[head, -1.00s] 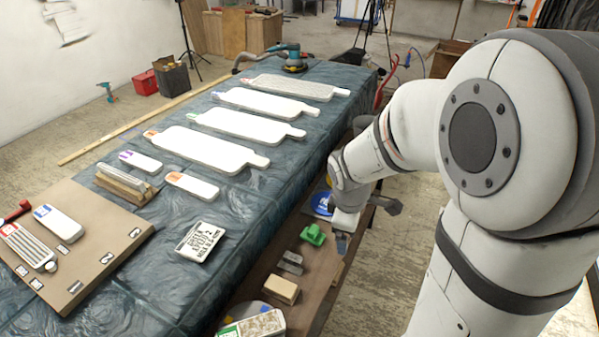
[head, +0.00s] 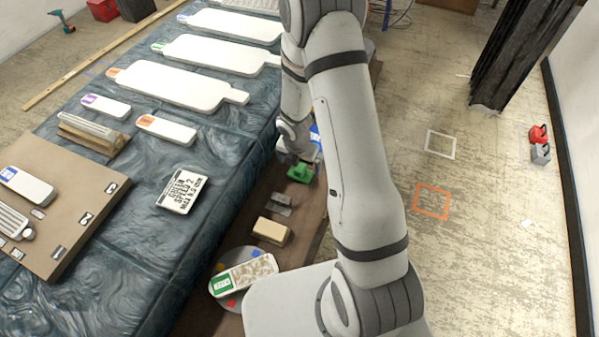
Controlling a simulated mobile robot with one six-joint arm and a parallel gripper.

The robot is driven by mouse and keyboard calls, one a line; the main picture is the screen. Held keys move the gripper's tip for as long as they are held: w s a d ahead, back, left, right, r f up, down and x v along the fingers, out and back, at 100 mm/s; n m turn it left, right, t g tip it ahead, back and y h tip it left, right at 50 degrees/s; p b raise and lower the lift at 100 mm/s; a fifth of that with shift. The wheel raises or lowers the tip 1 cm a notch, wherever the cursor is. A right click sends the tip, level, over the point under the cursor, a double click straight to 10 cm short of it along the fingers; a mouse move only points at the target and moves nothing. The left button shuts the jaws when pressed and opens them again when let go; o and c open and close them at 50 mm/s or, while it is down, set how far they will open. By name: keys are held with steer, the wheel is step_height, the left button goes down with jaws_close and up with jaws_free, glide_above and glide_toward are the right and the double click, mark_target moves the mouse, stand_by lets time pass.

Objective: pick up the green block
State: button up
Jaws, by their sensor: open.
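The green block (head: 301,173) lies on the brown wooden board beside the covered table, near the middle of the head view. It is a small, bright green piece with a raised part on top. My gripper (head: 299,155) is at the end of my arm, just behind and above the green block in the picture. It is open, but its fingers are small and partly hidden by my own wrist. I cannot tell whether it touches the block.
On the wooden board (head: 262,205) are a grey metal piece (head: 279,204), a tan block (head: 271,231) and a round plate (head: 219,269) bearing a green-labelled piece (head: 243,274). The covered table (head: 228,150) stands left with white panels. The floor at right is mostly free.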

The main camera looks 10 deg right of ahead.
mark_target(300, 168)
steer(key=f, duration=0.1)
steer(key=f+b, duration=0.1)
steer(key=f, duration=0.1)
steer(key=f+b, duration=0.1)
steer(key=shift+w+d+f, duration=0.25)
steer(key=shift+w+f, duration=0.05)
steer(key=shift+f, duration=0.05)
steer(key=c, duration=1.1)
